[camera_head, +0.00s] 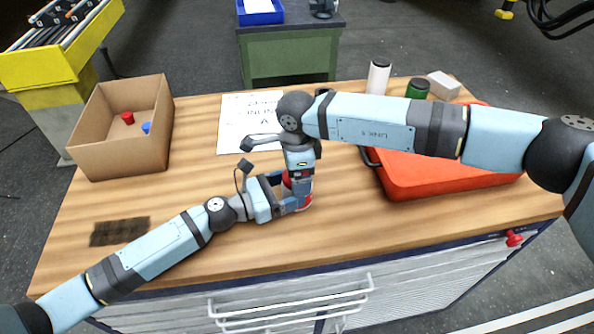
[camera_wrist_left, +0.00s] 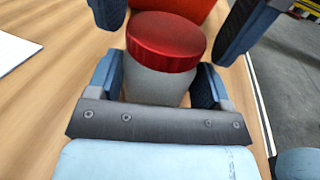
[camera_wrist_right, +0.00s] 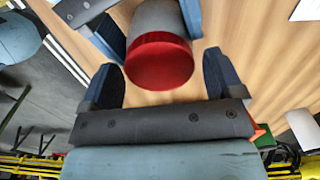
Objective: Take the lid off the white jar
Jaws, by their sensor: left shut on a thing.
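The white jar (camera_wrist_left: 158,85) has a red lid (camera_wrist_left: 165,42), which also shows in the right wrist view (camera_wrist_right: 160,62). My left gripper (camera_wrist_left: 157,82) is shut on the jar's pale body, with one finger on each side below the lid. My right gripper (camera_wrist_right: 160,78) is above the jar, with its fingers open on either side of the lid and gaps showing between fingers and lid. In the head view the jar is mostly hidden behind the two grippers, and only bits of red show. The jar's base is hidden in the wrist views.
A red case (camera_head: 430,178) lies right of the jar under my right arm. A cardboard box (camera_head: 120,160) and paper (camera_head: 232,135) lie left.

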